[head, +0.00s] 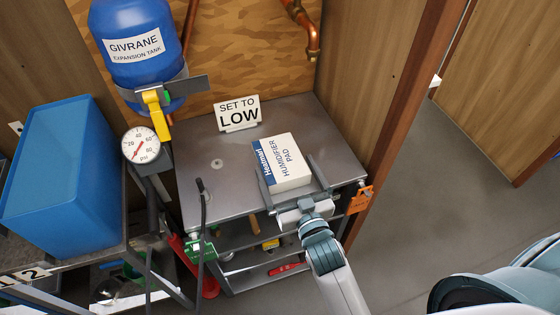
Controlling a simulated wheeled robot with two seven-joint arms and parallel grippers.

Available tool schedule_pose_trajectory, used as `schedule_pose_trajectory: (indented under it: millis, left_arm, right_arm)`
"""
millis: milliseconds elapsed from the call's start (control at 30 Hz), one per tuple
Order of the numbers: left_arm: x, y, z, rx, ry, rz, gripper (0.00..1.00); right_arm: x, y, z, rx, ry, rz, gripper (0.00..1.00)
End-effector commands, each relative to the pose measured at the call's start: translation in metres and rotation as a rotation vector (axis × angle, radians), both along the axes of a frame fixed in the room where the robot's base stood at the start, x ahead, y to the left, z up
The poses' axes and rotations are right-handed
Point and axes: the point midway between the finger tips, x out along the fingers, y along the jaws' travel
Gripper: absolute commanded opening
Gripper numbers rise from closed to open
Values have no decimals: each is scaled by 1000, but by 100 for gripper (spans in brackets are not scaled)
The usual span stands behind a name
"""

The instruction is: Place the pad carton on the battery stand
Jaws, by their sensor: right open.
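The pad carton (291,157) is a white box with a blue end, marked "Humidifier pad". It lies flat on the grey metal top (222,195) of a shelved stand, near its front right. No label shows whether this is the battery stand. My right gripper (287,170) is open at the carton's near end, with one finger along its left side and one along its right. Whether the fingers touch it I cannot tell. My left gripper is not in view.
A "Set to low" sign (239,112) stands behind the carton. A blue expansion tank (133,70), a dial gauge (141,145) and a blue bin (62,175) are on the left. An orange clip (360,199) is at the stand's right corner. The floor at right is clear.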

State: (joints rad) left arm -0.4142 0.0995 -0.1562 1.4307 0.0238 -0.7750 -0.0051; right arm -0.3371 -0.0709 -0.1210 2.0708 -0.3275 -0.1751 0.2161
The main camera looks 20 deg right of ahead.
Motion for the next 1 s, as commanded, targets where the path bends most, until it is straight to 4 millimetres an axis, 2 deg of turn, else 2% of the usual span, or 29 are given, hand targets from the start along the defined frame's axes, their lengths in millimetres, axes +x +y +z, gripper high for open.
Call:
schedule_pose_trajectory:
  millis: [233, 400, 933, 967, 1000]
  left_arm:
    - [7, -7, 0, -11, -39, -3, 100]
    - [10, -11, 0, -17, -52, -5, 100]
    - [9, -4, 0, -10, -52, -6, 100]
    - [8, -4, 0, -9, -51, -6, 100]
    - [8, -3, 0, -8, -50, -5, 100]
  right_arm:
    - [28, 4, 9, -1, -2, 0, 100]
    - [44, 5, 6, 0, 0, 0, 100]
    - [47, 5, 6, 0, 0, 0, 100]
    - [47, 5, 6, 0, 0, 0, 95]
    - [47, 5, 6, 0, 0, 0, 86]
